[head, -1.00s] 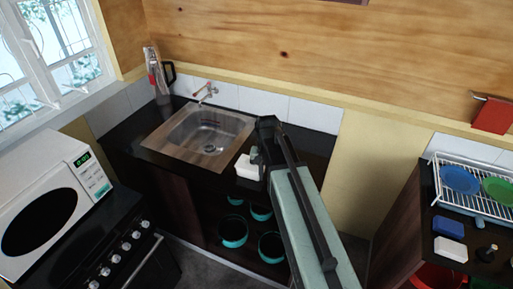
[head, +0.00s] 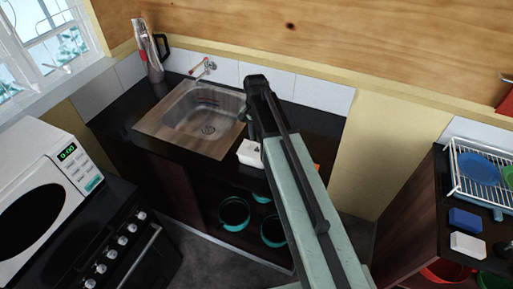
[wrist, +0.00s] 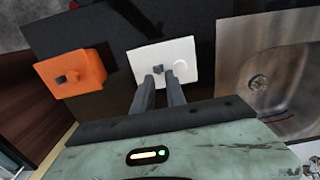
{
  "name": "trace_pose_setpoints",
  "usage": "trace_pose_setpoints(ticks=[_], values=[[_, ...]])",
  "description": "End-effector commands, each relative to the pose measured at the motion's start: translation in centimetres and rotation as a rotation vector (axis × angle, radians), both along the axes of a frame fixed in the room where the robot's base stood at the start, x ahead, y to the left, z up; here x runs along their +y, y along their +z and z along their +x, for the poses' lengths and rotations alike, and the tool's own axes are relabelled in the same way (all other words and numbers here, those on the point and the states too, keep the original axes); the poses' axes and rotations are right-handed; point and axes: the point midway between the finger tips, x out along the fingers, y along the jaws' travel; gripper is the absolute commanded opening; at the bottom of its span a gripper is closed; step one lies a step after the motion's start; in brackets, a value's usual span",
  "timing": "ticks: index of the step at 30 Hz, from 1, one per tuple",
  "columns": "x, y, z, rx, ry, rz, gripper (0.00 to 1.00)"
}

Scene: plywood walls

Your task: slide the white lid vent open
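A white lid (wrist: 182,52) with a small dark knob (wrist: 158,70) and a faint round mark to the knob's right lies on the dark counter in the wrist view. In the head view the white lid's box (head: 249,153) sits near the counter's front edge, just right of the sink and partly hidden by my arm. My gripper (wrist: 160,78) has its two fingers apart, with tips over the lid's near part and the knob between or just beyond them. I cannot tell whether they touch it. No gap in the lid can be made out.
The metal sink (wrist: 235,83) is close on the right. Teal-rimmed pots (head: 234,211) stand below the counter. A dish rack (head: 480,172) is at far right.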

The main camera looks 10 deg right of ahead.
Motion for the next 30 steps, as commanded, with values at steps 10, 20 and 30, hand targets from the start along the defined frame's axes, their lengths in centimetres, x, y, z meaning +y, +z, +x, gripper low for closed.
trace_pose_setpoints(ticks=[10, 20, 30], values=[[-0.8, -5.6, 0.0, 0.0, -0.009, 0.0, 0.16], [-0.9, -5.3, 0.0, 0.0, -0.01, 0.0, 0.0], [-0.8, -5.3, 0.0, 0.0, -0.009, 0.0, 0.0]])
